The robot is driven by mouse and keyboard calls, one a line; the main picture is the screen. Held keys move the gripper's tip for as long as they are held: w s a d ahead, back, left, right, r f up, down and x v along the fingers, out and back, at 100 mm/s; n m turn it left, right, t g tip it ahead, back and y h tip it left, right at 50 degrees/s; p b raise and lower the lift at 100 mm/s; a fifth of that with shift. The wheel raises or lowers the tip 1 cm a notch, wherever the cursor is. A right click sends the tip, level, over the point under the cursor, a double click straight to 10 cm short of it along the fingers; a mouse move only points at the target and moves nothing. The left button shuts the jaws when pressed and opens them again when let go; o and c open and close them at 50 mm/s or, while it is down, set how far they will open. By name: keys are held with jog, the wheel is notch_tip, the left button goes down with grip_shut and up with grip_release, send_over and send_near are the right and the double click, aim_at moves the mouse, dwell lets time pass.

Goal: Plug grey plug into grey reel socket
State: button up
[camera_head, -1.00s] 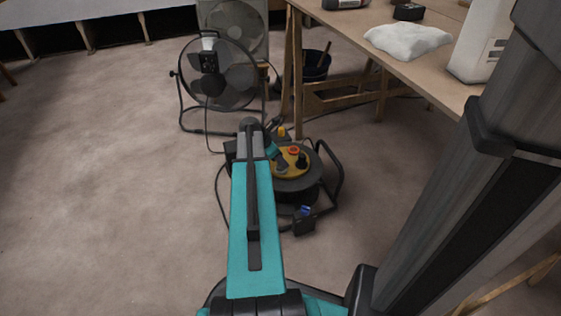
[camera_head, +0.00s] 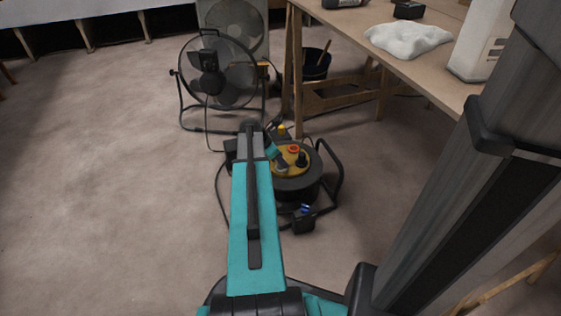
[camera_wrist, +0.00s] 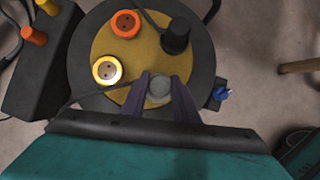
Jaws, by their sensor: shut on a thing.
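The reel (camera_wrist: 203,62) is a dark drum with a yellow face (camera_wrist: 85,45); in the head view the reel (camera_head: 300,188) stands on the floor beyond my arm. My gripper (camera_wrist: 161,82) is over the near part of the face, shut on the round grey plug (camera_wrist: 158,89). A dark cable runs left from the plug. An orange-ringed socket (camera_wrist: 125,24) and a yellow-ringed socket (camera_wrist: 107,70) look empty. A black plug (camera_wrist: 175,40) stands at the upper right of the face. No grey socket shows; I cannot tell whether the held plug is seated.
A dark box (camera_wrist: 38,70) with orange and yellow plugs is left of the reel. A blue piece (camera_wrist: 221,93) is at its right rim. A fan (camera_head: 215,75) stands behind, and a trestle table (camera_head: 400,70) at the right. The left floor is clear.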

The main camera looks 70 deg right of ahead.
jog(key=o, duration=1.1)
jog(key=shift+f, duration=0.1)
jog(key=p+v, duration=0.5)
jog(key=v, duration=0.9)
jog(key=shift+p, duration=0.35)
